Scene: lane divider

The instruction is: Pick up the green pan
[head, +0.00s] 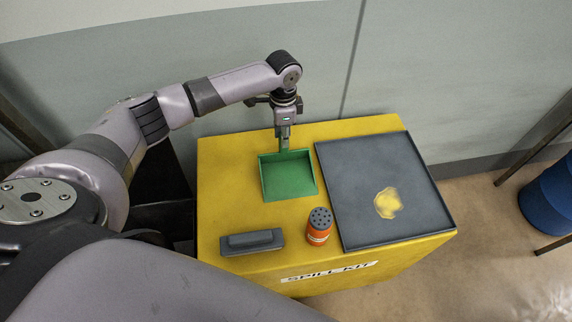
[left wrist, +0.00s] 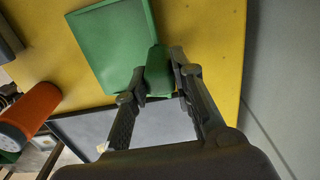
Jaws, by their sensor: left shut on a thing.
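The green pan (head: 288,178) is a shallow dustpan with raised sides, near the back middle of the yellow box top. My left gripper (head: 284,143) comes down from above at the pan's back edge. In the left wrist view the fingers (left wrist: 158,75) are shut on the green handle of the pan (left wrist: 115,42), one finger on each side. The pan looks to be on or very close to the yellow surface; I cannot tell if there is a gap. My right gripper does not show.
A dark grey tray (head: 352,190) with a yellow patch (head: 388,203) lies right of the pan. An orange shaker (head: 319,228) and a grey block (head: 252,241) stand in front on the yellow box (head: 225,165). A wall is close behind.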

